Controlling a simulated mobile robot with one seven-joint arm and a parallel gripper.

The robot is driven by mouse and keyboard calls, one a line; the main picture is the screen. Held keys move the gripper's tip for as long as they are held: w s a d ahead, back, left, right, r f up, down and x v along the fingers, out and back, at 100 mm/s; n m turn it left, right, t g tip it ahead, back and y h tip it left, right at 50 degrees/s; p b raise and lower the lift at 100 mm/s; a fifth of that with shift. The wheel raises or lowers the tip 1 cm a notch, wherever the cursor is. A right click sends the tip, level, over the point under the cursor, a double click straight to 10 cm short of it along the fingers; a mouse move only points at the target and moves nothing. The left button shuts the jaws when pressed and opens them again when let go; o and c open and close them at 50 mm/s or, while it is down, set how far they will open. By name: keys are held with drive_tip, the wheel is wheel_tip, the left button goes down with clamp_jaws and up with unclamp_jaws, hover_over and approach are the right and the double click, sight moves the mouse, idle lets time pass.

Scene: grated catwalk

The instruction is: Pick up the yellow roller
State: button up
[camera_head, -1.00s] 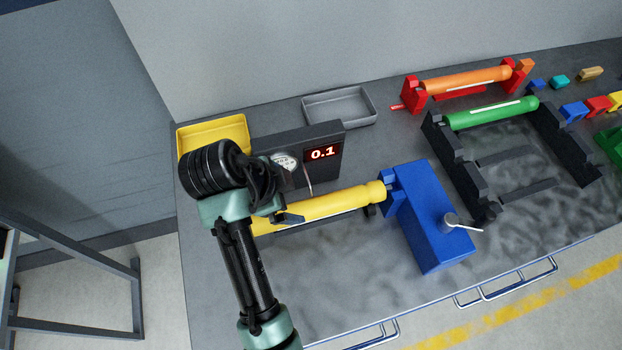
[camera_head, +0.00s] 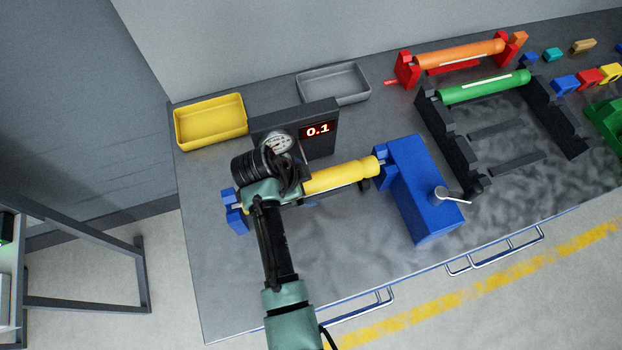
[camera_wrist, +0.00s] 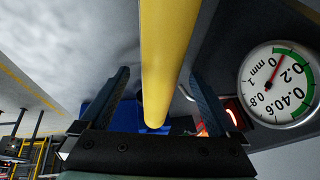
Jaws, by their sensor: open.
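The yellow roller (camera_head: 343,175) lies horizontally in the fixture on the bench, between a small blue support (camera_head: 235,215) at its left end and a large blue block (camera_head: 420,190) at its right. My arm hides its left-middle part in the head view. In the wrist view the roller (camera_wrist: 166,55) runs lengthwise between the two fingers of my gripper (camera_wrist: 158,95). The fingers are open, one on each side, with gaps showing to the roller. The fingertips are hidden by my wrist in the head view.
A dial gauge (camera_head: 276,144) and a dark display box (camera_head: 322,145) reading 0.1 stand just behind the roller; the gauge (camera_wrist: 277,84) is close beside my gripper. Yellow (camera_head: 210,122) and grey (camera_head: 333,84) trays lie behind. Orange (camera_head: 460,54) and green (camera_head: 485,88) rollers rest at the right.

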drive_tip(key=shift+x, duration=1)
clamp_jaws()
drive_tip(key=shift+w+r, duration=0.1)
drive_tip(key=shift+w, duration=0.05)
